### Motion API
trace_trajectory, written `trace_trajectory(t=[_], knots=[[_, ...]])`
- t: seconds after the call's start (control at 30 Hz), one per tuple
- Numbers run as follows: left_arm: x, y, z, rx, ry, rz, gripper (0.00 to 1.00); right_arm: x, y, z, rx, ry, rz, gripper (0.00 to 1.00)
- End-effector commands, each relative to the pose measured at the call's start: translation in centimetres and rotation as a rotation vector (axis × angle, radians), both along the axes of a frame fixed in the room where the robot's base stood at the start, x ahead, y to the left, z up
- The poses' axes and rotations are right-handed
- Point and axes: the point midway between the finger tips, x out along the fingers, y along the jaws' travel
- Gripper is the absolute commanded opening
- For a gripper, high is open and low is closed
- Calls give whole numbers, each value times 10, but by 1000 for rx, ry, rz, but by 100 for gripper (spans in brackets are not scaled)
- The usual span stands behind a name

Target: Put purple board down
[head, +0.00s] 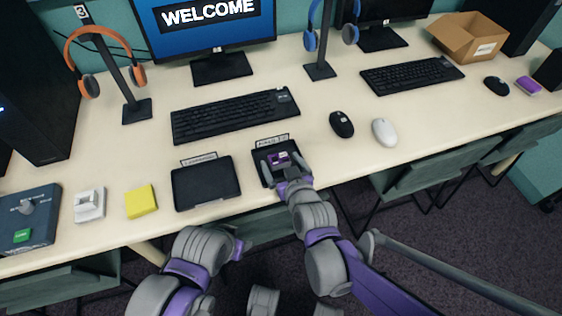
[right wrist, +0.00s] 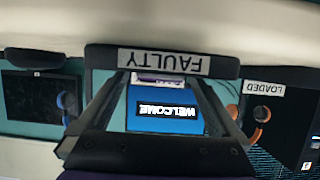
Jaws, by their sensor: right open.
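A small purple board (head: 284,159) with a light patch lies at the dark tray labelled FAULTY (head: 259,171), below the right-hand keyboard end. My right gripper (head: 280,158) is over this tray, its open fingers on either side of the board. In the upside-down right wrist view, the board (right wrist: 157,80) shows as a thin purple and white strip between the fingers, beside the FAULTY label; whether a finger touches it cannot be told. A second dark tray (head: 205,183), labelled LOADED, lies to the left and looks empty. My left arm shows low in the head view, but its fingers do not.
A black keyboard (head: 236,115) lies behind the trays. A black mouse (head: 341,124) and a white mouse (head: 384,132) are to the right. A yellow block (head: 141,201), a white switch (head: 89,204) and a blue-grey box (head: 28,218) are to the left. Headphone stands are farther back.

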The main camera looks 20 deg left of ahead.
Motion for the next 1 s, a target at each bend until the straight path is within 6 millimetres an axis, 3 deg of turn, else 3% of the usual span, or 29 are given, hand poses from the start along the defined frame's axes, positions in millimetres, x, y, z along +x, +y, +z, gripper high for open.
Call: trace_trajectory(t=[0.5, 0.7, 1.0], knots=[[-2, 0, 23, 0, -8, 0, 50, -76, -52, 39, 0, 0, -1, 99], [-3, 0, 26, 0, -9, 0, 50, -87, -59, 44, 0, 0, -1, 99], [-2, 0, 26, 0, -9, 0, 50, -89, -65, 42, -6, 12, -8, 99]])
